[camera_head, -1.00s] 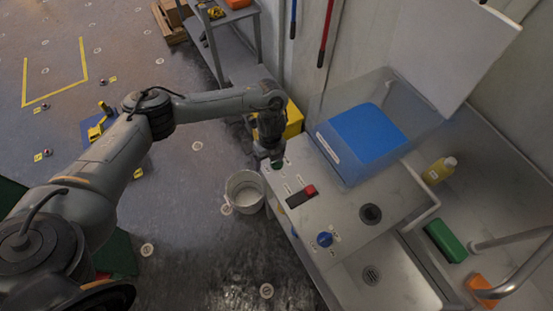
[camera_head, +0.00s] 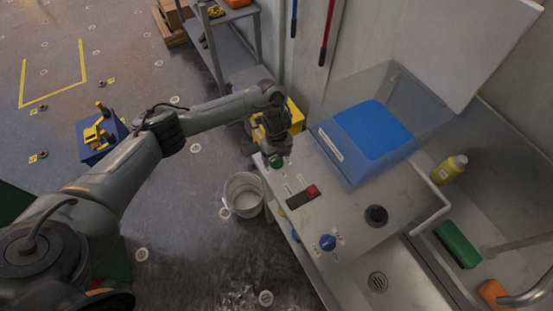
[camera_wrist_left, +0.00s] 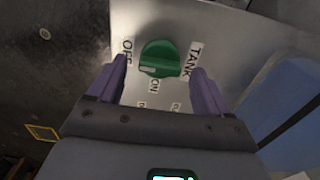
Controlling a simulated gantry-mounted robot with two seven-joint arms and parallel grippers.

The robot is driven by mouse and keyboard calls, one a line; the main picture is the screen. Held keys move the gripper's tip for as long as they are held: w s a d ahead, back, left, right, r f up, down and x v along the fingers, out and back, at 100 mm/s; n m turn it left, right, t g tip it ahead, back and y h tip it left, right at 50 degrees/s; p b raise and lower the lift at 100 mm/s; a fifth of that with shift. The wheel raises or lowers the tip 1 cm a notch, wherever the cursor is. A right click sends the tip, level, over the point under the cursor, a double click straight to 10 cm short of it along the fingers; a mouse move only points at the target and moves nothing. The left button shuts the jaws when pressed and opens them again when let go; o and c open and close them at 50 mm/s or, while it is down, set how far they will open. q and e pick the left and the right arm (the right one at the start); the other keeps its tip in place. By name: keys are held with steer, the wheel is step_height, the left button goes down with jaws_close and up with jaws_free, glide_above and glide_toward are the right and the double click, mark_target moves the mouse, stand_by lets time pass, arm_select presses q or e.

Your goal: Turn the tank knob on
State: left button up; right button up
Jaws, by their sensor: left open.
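The tank knob (camera_wrist_left: 160,59) is a round green knob on the metal counter, with labels OFF, ON and TANK around it in the left wrist view. Its raised grip lies roughly crosswise in that view, with a pale mark at its left end. My left gripper (camera_wrist_left: 160,85) is open, with its two purple fingers on either side of the knob's near edge. I cannot tell whether they touch it. In the head view the green knob (camera_head: 275,162) shows just below my left gripper (camera_head: 272,152). My right gripper is not in view.
On the counter are a red and black switch (camera_head: 303,197), a blue knob (camera_head: 327,242) and a clear tank with blue contents (camera_head: 365,140). A white bucket (camera_head: 243,194) stands on the floor beside it.

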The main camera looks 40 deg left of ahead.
arm_select(q)
steer(key=shift+f, duration=0.5)
steer(key=c, duration=1)
steer(key=shift+r+n+p, duration=0.2)
steer(key=shift+n+p, duration=0.3)
steer(key=shift+p, duration=0.3)
steer(key=shift+c, duration=0.2)
steer(key=n+p, duration=0.7)
steer(key=p, duration=0.1)
steer(key=shift+r+n+p, duration=0.1)
steer(key=shift+n+p, duration=0.2)
steer(key=n+p, duration=0.3)
steer(key=n, duration=0.1)
steer(key=shift+p, duration=0.35)
steer(key=n+p, duration=0.2)
steer(key=n, duration=0.1)
steer(key=shift+n, duration=0.3)
steer(key=shift+f+n+p, duration=0.2)
steer(key=shift+n+p, duration=0.2)
steer(key=shift+n, duration=0.4)
